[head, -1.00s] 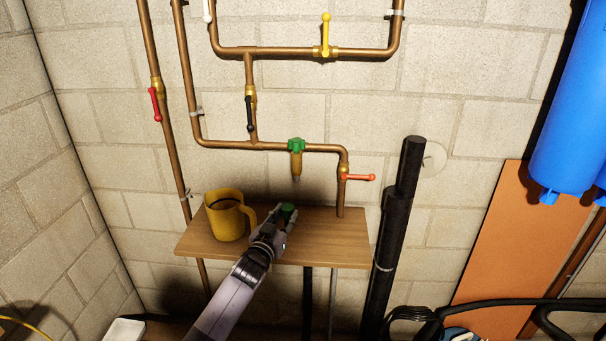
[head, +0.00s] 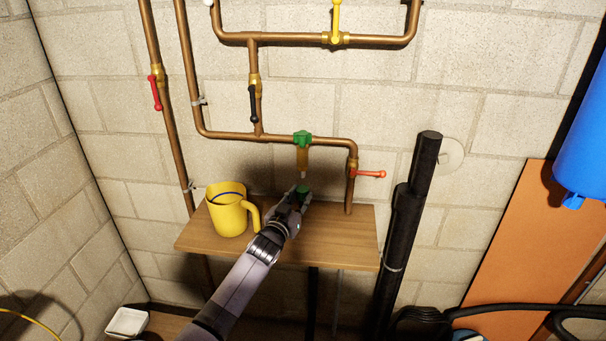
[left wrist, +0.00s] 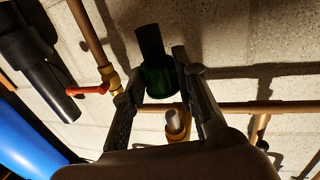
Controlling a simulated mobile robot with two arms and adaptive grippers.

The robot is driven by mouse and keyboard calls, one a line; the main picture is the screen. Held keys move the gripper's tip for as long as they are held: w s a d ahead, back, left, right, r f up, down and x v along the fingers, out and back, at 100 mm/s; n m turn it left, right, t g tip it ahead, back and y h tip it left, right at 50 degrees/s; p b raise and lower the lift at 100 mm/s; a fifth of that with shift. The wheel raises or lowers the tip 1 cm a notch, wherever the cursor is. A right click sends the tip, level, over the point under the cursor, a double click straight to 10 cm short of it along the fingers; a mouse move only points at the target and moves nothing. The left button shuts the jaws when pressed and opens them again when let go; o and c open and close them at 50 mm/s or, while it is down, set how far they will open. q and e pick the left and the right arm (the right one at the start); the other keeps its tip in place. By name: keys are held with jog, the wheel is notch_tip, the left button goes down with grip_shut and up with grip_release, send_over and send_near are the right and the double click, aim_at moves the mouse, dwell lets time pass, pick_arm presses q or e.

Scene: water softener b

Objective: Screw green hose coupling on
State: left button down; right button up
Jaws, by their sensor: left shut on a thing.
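The green hose coupling (head: 302,189) is held between the fingers of my left gripper (head: 299,194), just below the spout of the tap. In the left wrist view the coupling (left wrist: 157,82) has a dark cylindrical end and sits between the two fingers of the left gripper (left wrist: 160,85). The tap has a green handle (head: 302,139) and a brass spout (head: 303,158) with a pale tip pointing down. The tip (left wrist: 172,121) also shows in the left wrist view. I cannot tell whether coupling and tip touch. My right gripper is not in view.
A yellow mug (head: 227,213) stands on the wooden shelf (head: 345,238), left of my arm. Copper pipes run along the wall, with a red-handled valve (head: 369,174) right of the tap. Black pipes (head: 405,215) stand right of the shelf.

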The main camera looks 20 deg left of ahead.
aim_at(301, 176)
pick_arm(q)
jog(key=shift+w+r, duration=0.1)
jog(key=shift+r+p, duration=1.6)
jog(key=shift+r+p, duration=0.25)
jog(key=shift+p, duration=0.15)
jog(key=shift+r+p, duration=1.25)
jog(key=shift+r, duration=0.15)
jog(key=c, duration=1.2)
grip_release()
jog(key=shift+f, duration=0.15)
jog(key=shift+c, duration=0.6)
